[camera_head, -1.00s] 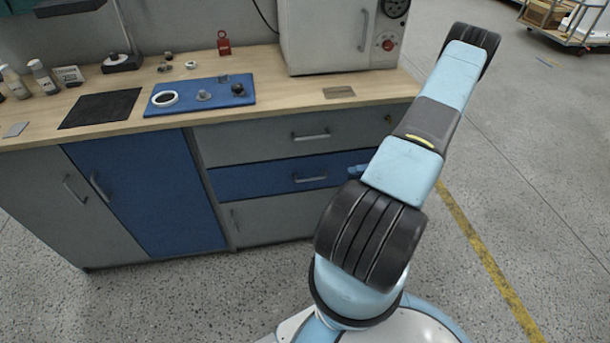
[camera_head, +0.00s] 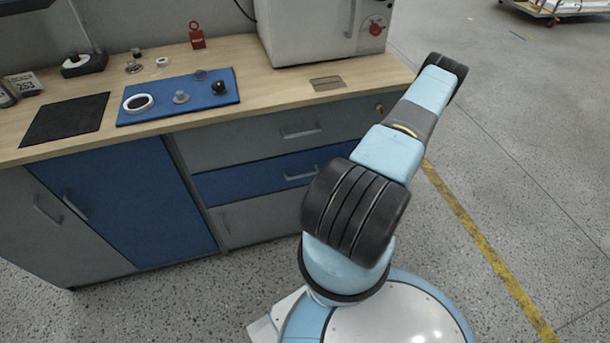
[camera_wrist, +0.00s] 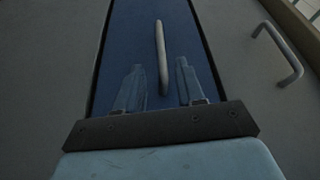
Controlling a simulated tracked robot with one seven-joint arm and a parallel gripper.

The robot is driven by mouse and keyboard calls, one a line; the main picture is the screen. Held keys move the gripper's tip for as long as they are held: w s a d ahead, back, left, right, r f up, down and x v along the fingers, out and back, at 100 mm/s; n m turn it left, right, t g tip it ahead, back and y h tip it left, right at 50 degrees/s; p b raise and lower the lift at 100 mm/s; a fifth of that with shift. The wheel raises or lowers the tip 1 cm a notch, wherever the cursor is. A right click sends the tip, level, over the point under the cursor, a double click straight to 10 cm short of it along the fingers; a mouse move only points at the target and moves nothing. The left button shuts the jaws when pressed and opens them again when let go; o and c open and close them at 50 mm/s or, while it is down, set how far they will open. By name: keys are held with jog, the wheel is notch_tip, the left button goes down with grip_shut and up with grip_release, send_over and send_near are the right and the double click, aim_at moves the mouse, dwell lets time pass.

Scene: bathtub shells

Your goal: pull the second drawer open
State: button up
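The second drawer (camera_head: 240,185) is the blue one between two grey fronts in the head view. It looks shut, flush with its neighbours. Its bar handle (camera_head: 300,173) shows left of my arm. In the wrist view the blue drawer front (camera_wrist: 125,45) fills the middle, with the handle (camera_wrist: 161,50) upright in the picture. My gripper (camera_wrist: 160,78) is open, one finger on each side of the handle's lower end. I cannot tell whether the fingers touch it. In the head view my arm hides the gripper.
The grey top drawer (camera_head: 240,147) has its own handle (camera_head: 300,132). A blue cupboard door (camera_head: 130,190) is to the left. The worktop carries a blue mat (camera_head: 215,105) with small parts and a white machine (camera_head: 310,30). Open floor (camera_head: 520,150) lies to the right.

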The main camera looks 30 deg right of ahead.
aim_at(305, 175)
jog(key=x, duration=0.8)
grip_shut()
dwell(0.5)
